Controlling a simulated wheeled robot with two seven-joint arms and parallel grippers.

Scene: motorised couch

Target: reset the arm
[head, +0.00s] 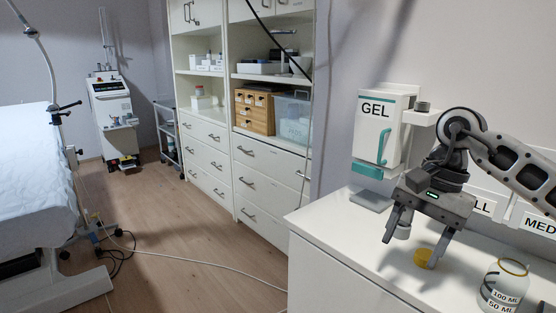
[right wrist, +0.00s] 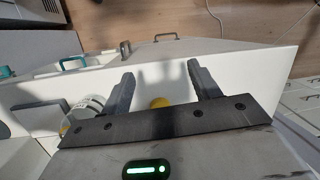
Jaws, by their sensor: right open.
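My right arm comes in from the right in the head view. Its gripper (head: 414,250) is open above the white counter, pointing down, with its fingers apart. My left gripper is in neither view.
A GEL dispenser (head: 379,128) stands behind my right gripper. A labelled jar (head: 504,286) stands on the counter (head: 345,228) at right. Labelled bins (head: 481,203) line the wall. Shelves and drawers (head: 262,180) stand behind. A bed (head: 35,180) is at left; a cable (head: 200,263) crosses the floor.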

